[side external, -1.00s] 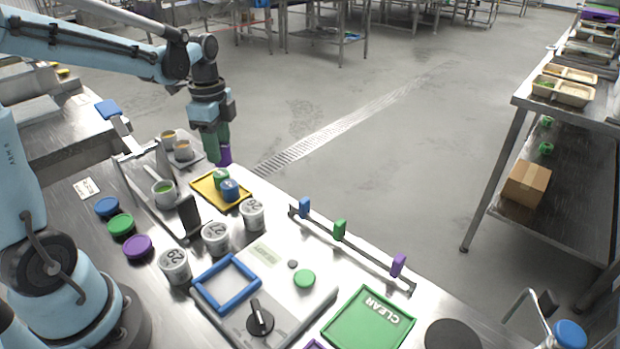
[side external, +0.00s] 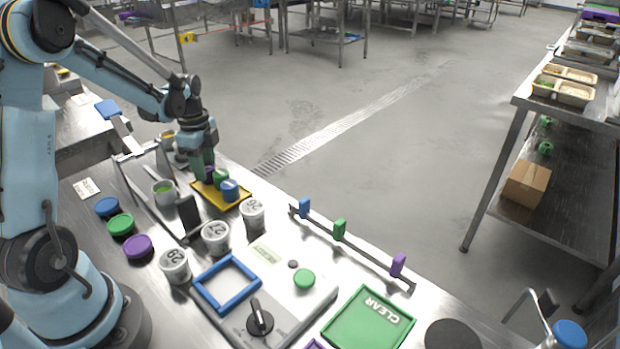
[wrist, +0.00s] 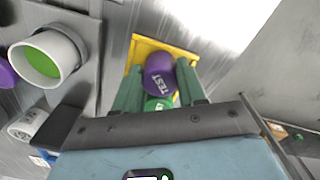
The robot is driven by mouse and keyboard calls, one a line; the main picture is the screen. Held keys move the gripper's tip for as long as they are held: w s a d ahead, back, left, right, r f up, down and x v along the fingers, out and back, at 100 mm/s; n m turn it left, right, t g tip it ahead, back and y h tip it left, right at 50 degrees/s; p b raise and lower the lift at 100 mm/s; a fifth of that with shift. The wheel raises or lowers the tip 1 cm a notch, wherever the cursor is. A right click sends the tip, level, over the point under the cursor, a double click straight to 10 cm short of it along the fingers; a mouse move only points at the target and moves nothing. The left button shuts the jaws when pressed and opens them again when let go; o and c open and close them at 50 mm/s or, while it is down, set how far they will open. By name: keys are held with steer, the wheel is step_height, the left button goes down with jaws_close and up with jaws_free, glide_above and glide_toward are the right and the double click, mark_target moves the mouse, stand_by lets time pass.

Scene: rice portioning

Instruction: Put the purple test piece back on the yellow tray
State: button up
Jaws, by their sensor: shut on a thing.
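The purple test piece (wrist: 158,67), marked TEST, sits between the two green fingers of my gripper (wrist: 160,85) in the wrist view. In the side view my gripper (side external: 206,174) is low over the back left end of the yellow tray (side external: 234,204), and only a bit of purple (side external: 210,169) shows at its fingers. The wrist view shows the tray (wrist: 150,41) below the piece. A green test piece (side external: 220,176) and a blue test piece (side external: 230,190) stand on the tray. I cannot tell whether the purple piece touches the tray.
A cup with green contents (side external: 164,192) and a black upright block (side external: 189,215) stand left of the tray.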

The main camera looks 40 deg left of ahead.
steer(key=o, duration=1.2)
steer(key=shift+f, duration=0.1)
steer(key=shift+c, duration=0.2)
step_height(320, 180, up, 12)
steer(key=s+d+n+t, duration=0.3)
steer(key=d+n, duration=0.3)
steer(key=d, duration=0.4)
steer(key=s+d+n+t, duration=0.3)
steer(key=d+n, duration=0.3)
steer(key=d, duration=0.5)
steer(key=shift+d+t, duration=0.3)
steer(key=shift+t, duration=0.3)
steer(key=shift+f, duration=0.1)
